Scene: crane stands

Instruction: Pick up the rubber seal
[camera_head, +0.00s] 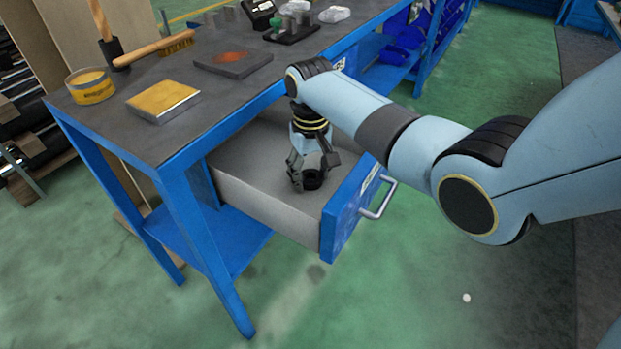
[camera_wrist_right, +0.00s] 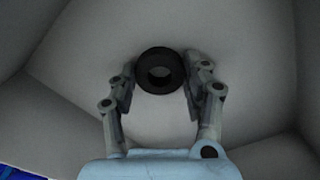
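The rubber seal is a thick black ring. In the right wrist view the rubber seal (camera_wrist_right: 159,54) lies between the fingertips of my right gripper (camera_wrist_right: 158,88). In the head view my right gripper (camera_head: 312,176) points down into the open drawer (camera_head: 262,197), with the dark seal (camera_head: 312,181) at its fingertips. The fingers are apart, one on each side of the ring. A narrow gap shows on the left of the ring; the right finger is very close to it. My left gripper is not in view.
The drawer front (camera_head: 345,214) with its metal handle (camera_head: 380,199) and the drawer walls surround my right gripper.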

